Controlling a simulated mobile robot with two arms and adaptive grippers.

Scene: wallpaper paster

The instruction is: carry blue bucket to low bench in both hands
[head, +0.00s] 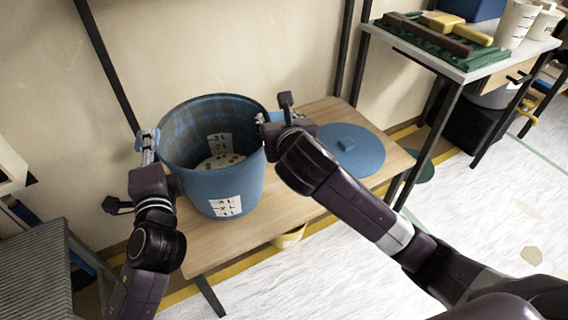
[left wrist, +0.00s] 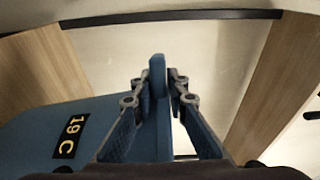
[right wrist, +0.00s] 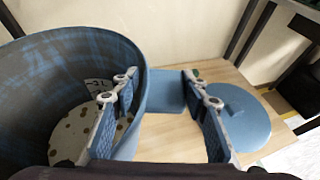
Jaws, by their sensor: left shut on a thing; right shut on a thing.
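The blue bucket (head: 200,187) is upright over the wooden low bench (head: 290,205); I cannot tell whether its base touches the top. It is open, with a white label on its front and spots on its inside floor. My left gripper (head: 148,148) is shut on the bucket's left side handle, a blue tab that shows between the fingers in the left wrist view (left wrist: 158,85). My right gripper (head: 270,122) is shut on the handle at the right side. In the right wrist view the blue handle (right wrist: 165,92) lies between the fingers.
A round blue lid (head: 350,150) lies on the bench right of the bucket. A yellow pail (head: 290,238) stands beneath the bench. A taller table (head: 440,62) with a green tray and white cups stands at the right. A corrugated grey surface (head: 35,265) is at the left.

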